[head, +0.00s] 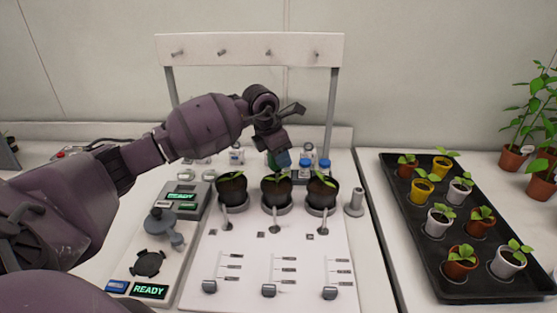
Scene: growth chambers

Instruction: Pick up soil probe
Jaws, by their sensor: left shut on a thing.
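My left gripper (279,150) hangs over the back of the white panel, above and behind the middle potted plant (276,190). It is shut on a small dark blue-grey thing, mostly hidden by the fingers; I cannot tell for sure whether it is the soil probe. A grey cylinder on a round foot (354,203) stands at the panel's right edge, apart from the gripper. My right gripper is not in view.
Three dark pots, including the left one (231,188) and right one (321,190), stand on the white panel (245,250). Blue-capped bottles (324,166) stand behind. A peg rack (250,45) rises at the back. A black tray (425,250) of seedlings is right.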

